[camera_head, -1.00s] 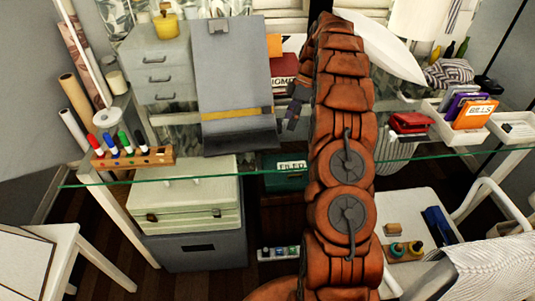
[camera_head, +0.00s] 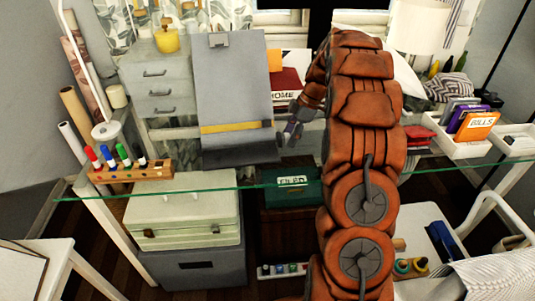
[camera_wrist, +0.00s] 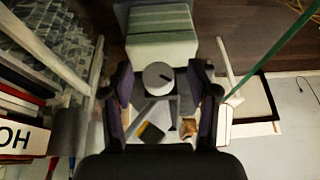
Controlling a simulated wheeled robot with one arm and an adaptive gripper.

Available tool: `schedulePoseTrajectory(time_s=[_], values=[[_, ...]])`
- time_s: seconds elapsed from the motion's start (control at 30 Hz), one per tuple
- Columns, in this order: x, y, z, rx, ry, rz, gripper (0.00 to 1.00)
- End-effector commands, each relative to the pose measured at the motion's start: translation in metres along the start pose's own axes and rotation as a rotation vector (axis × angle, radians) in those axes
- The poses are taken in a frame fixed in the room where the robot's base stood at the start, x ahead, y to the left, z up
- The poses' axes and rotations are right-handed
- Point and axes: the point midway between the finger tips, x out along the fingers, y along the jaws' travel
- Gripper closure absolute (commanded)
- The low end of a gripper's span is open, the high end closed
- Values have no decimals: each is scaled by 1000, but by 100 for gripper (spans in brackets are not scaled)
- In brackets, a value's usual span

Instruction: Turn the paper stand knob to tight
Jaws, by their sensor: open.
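The grey paper stand (camera_head: 230,88) stands upright on the glass desk, with a yellow strip across its lower part. In the wrist view a round pale knob (camera_wrist: 158,77) with a short dark mark on its face lies between my two fingers. My gripper (camera_head: 287,136) is at the right edge of the stand's lower part. The fingers are open, one on each side of the knob in the wrist view. I cannot tell whether they touch it. In the head view the knob is hidden.
A wooden marker rack (camera_head: 132,172) stands left of the stand, by a grey drawer unit (camera_head: 153,85). Books (camera_head: 285,92) stand behind my gripper. A white tray (camera_head: 462,146) with a bills folder is at the right. The glass edge runs along the front.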

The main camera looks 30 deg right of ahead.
Motion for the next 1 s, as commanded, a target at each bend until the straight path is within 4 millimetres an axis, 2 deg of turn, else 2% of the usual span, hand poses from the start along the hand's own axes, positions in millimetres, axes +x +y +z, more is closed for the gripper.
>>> schedulePoseTrajectory(time_s=[0.27,0.93,1.0], values=[[-7,-2,-1,-26,5,70,41],[-5,-2,-1,-71,15,182,41],[-11,-2,1,-75,14,187,41]])
